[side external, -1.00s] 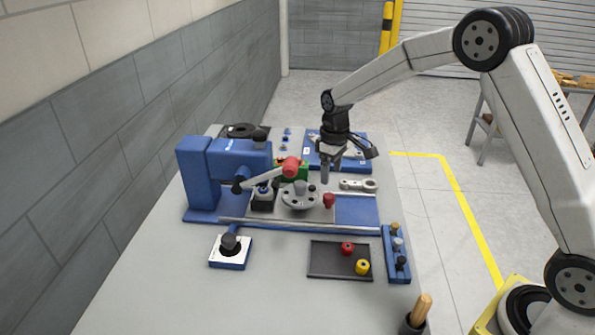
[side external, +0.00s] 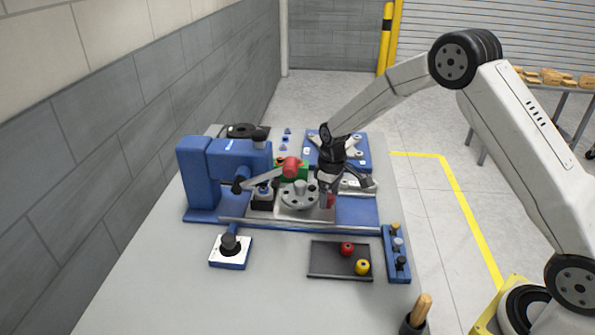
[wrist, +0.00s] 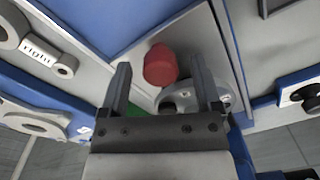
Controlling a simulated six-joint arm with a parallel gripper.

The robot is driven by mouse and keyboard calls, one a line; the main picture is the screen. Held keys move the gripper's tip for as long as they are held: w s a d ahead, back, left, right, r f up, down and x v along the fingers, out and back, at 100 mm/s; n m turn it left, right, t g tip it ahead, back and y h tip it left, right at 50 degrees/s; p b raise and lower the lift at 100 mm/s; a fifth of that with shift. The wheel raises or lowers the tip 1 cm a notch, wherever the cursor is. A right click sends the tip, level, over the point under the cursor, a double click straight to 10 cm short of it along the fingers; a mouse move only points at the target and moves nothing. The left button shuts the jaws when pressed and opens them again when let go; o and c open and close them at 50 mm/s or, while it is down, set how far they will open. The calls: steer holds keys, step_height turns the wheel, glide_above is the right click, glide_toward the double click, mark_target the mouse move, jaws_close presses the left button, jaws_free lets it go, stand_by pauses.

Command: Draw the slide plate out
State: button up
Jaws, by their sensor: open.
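The slide plate (side external: 318,215) is a flat grey plate on the blue fixture base. It also shows in the wrist view (wrist: 192,36). A red knob (wrist: 160,65) stands near its edge; in the side view the knob (side external: 331,199) is partly hidden by my fingers. My gripper (side external: 326,202) is open and points down at the knob. In the wrist view the knob appears between the two fingertips, with a gap on each side. I cannot tell how far down the fingers reach beside it.
A grey round part with holes (side external: 299,196) sits just left of my fingers. A blue press-like block (side external: 198,180) and a red-tipped lever (side external: 291,167) stand further left. A dark tray (side external: 328,262) with a red and a yellow piece lies in front. The bench's front left is clear.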

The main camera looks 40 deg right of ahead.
jaws_close()
stand_by(1.4)
